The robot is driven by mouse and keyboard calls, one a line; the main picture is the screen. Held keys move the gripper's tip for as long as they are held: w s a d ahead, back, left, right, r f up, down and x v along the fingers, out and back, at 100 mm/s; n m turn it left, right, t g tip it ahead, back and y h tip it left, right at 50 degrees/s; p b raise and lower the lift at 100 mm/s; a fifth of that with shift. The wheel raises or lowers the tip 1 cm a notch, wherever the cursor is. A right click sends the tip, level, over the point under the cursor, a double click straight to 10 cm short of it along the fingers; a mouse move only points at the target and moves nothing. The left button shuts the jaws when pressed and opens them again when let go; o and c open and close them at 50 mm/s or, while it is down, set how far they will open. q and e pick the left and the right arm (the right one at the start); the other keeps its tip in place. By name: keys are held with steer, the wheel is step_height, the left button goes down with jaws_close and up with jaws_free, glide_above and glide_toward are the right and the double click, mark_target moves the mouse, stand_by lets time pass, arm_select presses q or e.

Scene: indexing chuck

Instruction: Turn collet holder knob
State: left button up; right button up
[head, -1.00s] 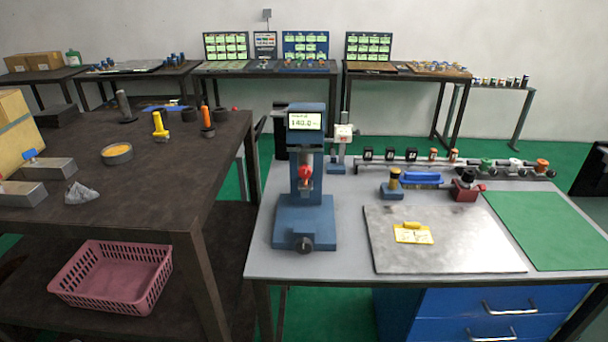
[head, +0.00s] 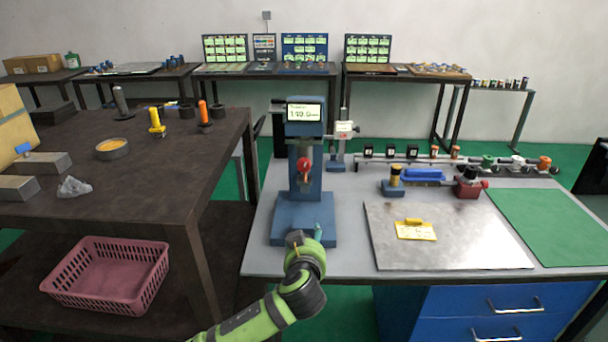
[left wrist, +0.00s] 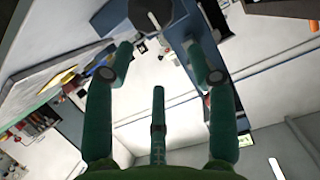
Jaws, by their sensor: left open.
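A blue press-like fixture (head: 306,170) with a lit display and a red ball (head: 304,164) stands on the grey bench. My left gripper (head: 308,236) is in front of the lower front of its base, with the green arm reaching up from below. In the left wrist view, the open, empty fingers (left wrist: 158,50) spread on either side of a dark round knob (left wrist: 150,14) with a pale mark. The knob lies just beyond the fingertips, and contact is not visible. The gripper hides the knob on the base front in the head view. My right gripper is out of view.
A metal plate (head: 456,254) with a yellow tag (head: 415,230) lies right of the fixture, beside a green mat (head: 552,225). Small blocks and a blue brush (head: 424,175) stand behind the plate. A dark table (head: 180,195) is on the left.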

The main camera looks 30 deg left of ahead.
mark_target(304, 167)
arm_select(q)
steer(key=w+a+r+n+t+y, duration=0.1)
steer(key=w+a+r+n+t, duration=0.1)
steer(key=r, duration=0.5)
steer(key=w+a+r+n+t+y, duration=0.1)
steer(key=w+a+r+y, duration=0.15)
steer(key=r, duration=0.35)
steer(key=shift+h, duration=0.35)
steer(key=p+x, duration=0.2)
steer(key=x, duration=0.3)
steer(key=shift+w, duration=0.3)
steer(key=shift+w+a+f, duration=0.2)
steer(key=shift+w, duration=0.2)
jaws_close()
